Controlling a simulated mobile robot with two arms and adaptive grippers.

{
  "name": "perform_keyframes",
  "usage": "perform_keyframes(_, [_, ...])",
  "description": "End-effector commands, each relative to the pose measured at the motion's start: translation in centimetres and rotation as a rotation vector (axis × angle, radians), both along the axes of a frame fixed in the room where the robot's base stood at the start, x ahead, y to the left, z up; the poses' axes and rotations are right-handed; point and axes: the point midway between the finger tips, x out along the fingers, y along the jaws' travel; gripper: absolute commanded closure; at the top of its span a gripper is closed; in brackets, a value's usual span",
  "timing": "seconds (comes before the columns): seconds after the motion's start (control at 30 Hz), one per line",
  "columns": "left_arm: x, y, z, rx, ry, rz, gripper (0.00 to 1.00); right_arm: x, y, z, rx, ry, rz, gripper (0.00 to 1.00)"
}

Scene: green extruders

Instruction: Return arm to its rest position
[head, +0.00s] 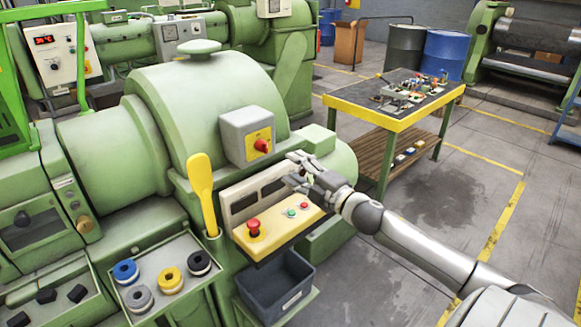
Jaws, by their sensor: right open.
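My right gripper (294,171) is open and empty in the head view. Its arm comes in from the lower right, and the fingers point left. In the picture the fingers overlap the upper right part of the control panel (243,228), near its green and red buttons. I cannot tell whether they touch it. The panel's red mushroom button (253,225) shows at its left end. My left gripper is not in view.
Green extruders (205,85) fill the left. A grey box with a red-yellow switch (246,136) is above the panel; a dark bin (275,287) is below. A tray (180,305) holds several rolls. A yellow-edged table (372,120) stands behind; the right floor is mostly clear.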

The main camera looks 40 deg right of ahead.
Motion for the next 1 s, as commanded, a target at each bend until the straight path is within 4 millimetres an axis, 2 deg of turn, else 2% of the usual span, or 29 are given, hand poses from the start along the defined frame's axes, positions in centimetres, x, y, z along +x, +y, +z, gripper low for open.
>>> perform_keyframes(0.3, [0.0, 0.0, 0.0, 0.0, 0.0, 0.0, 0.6, -0.1, 0.2, -0.4, 0.014, 0.008, -0.007, 0.5])
perform_keyframes(0.37, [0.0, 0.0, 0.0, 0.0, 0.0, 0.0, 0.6, -0.4, 0.5, -1.3, 0.044, 0.026, -0.025, 0.5])
perform_keyframes(0.47, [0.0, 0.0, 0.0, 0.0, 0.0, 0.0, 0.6, -1.5, 1.4, -4.2, 0.145, 0.089, -0.089, 0.5])
perform_keyframes(0.57, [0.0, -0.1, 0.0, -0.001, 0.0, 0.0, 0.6, -3.6, 3.0, -8.4, 0.287, 0.194, -0.188, 0.5])
perform_keyframes(0.67, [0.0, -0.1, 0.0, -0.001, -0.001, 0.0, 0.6, -6.6, 5.1, -12.7, 0.439, 0.322, -0.297, 0.5])
perform_keyframes(0.8, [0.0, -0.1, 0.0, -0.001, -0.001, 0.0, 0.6, -11.9, 9.0, -18.0, 0.634, 0.522, -0.443, 0.5])
perform_keyframes(0.9, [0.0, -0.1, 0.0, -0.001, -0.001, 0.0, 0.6, -16.1, 12.1, -20.8, 0.755, 0.674, -0.538, 0.5])
perform_keyframes(1.0, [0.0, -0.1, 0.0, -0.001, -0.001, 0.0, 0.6, -19.9, 15.0, -22.4, 0.847, 0.807, -0.614, 0.5])
